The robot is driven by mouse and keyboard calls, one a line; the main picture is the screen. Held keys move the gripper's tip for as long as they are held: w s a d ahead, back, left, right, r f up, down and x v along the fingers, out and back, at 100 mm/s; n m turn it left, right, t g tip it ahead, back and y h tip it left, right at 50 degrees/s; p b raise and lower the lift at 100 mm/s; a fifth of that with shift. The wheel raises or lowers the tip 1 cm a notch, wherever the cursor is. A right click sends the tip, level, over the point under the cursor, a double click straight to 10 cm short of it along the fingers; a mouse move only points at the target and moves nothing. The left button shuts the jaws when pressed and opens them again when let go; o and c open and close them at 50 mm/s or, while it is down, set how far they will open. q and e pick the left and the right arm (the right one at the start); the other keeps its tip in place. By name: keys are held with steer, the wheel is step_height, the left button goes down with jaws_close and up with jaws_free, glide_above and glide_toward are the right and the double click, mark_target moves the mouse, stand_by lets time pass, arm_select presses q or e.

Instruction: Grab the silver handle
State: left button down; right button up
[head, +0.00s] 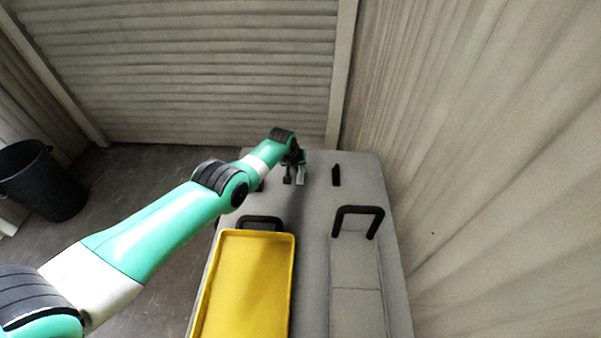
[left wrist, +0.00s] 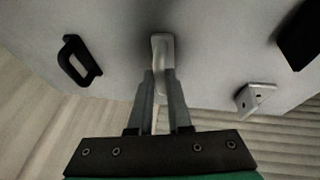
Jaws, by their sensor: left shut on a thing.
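The silver handle (left wrist: 162,46) stands up from the grey table top in the left wrist view. My left gripper (left wrist: 160,78) is shut on it, with one finger on each side of its near part. In the head view my left gripper (head: 294,178) is low over the far end of the grey table, and the handle is hard to tell from the fingers there. My right gripper is in neither view.
In the left wrist view a black handle (left wrist: 78,60) is at left and a pale bracket (left wrist: 252,97) at right. In the head view, a yellow tray (head: 262,238) and a grey box with a black handle (head: 358,212) are nearer. A small black handle (head: 336,176) stands right of the gripper.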

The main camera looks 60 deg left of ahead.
mark_target(300, 170)
arm_select(q)
steer(key=shift+r, duration=0.1)
step_height(300, 170, up, 10)
steer(key=p, duration=1)
